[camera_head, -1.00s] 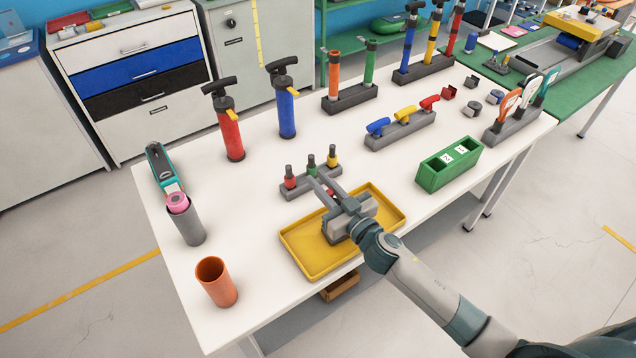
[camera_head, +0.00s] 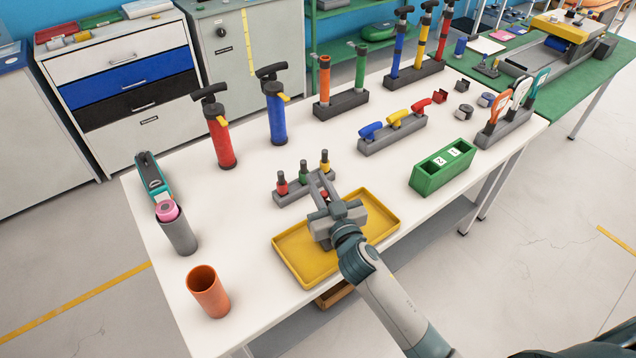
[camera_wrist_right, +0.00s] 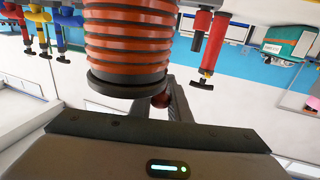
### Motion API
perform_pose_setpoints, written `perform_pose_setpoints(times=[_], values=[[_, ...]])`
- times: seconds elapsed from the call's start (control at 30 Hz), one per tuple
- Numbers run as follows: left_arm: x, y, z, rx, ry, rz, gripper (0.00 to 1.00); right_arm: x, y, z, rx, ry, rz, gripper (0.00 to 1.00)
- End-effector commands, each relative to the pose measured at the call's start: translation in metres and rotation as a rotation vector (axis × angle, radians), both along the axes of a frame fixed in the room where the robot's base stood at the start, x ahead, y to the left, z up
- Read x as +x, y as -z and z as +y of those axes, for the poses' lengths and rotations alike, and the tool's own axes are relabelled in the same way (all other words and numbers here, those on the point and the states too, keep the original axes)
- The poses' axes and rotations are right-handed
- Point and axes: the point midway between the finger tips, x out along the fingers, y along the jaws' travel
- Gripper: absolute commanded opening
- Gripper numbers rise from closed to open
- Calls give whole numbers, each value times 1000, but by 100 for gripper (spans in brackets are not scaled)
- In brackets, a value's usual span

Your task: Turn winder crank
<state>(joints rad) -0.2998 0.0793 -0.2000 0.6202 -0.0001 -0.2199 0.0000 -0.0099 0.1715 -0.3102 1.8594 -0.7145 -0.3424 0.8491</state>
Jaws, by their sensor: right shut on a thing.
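A machine with a yellow top and a blue roller (camera_head: 556,45), which may be the winder, stands on the far green table. I cannot make out its crank clearly. My right gripper (camera_head: 320,182) is above the yellow tray (camera_head: 284,262), its fingers reaching toward a grey rack (camera_head: 292,199) with red, green and yellow dark-topped pieces. It is shut on a small red thing (camera_head: 323,194), largely hidden between the fingers. In the right wrist view a dark red round piece (camera_wrist_right: 161,100) shows by a finger, below a large orange-and-black ribbed cylinder (camera_wrist_right: 128,42). My left gripper is not in view.
The white table holds a red pump (camera_head: 221,142), a blue pump (camera_head: 277,118), an orange cup (camera_head: 207,291), a grey cup (camera_head: 177,235) and a green box (camera_head: 440,171). Several racks stand toward the back. Bare tabletop lies left of the tray.

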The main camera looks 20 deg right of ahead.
Motion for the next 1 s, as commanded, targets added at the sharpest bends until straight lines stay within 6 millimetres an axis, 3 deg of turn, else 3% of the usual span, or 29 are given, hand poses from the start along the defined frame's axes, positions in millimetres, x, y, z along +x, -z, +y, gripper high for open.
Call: perform_pose_setpoints(times=[0.87,0.9,0.97,1.0], values=[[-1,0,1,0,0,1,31,0,-1,0,0,-1,-2,0],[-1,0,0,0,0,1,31,0,-1,0,0,-1,-2,21],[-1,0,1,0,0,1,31,0,-1,0,0,-1,-2,34],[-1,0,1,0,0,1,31,0,-1,0,0,-1,-2,34]])
